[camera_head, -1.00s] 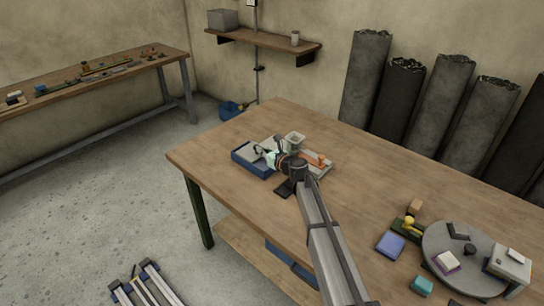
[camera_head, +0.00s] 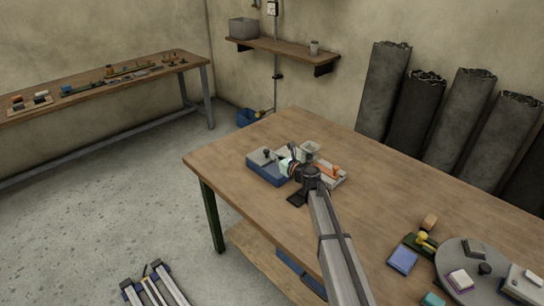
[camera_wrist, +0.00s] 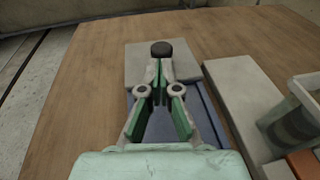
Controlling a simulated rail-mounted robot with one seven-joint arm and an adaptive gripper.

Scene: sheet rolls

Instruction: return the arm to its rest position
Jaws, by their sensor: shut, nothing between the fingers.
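My arm reaches across the wooden table (camera_head: 370,165) in the head view. My gripper (camera_head: 280,163) is at its far end, close to a blue box with a grey top (camera_head: 265,174). In the wrist view my gripper (camera_wrist: 160,68) has its green-padded fingers brought together at the tips, with nothing held between them. Beyond the tips, a dark round knob (camera_wrist: 161,48) stands on the grey top. The fingers hide part of the box. I cannot tell whether they touch it.
A clear cup (camera_head: 309,150) and a grey tray with an orange piece (camera_head: 328,171) stand close beside my gripper. A round grey disc (camera_head: 458,249) bearing small blocks is at the table's right. Dark sheet rolls (camera_head: 425,105) lean on the wall.

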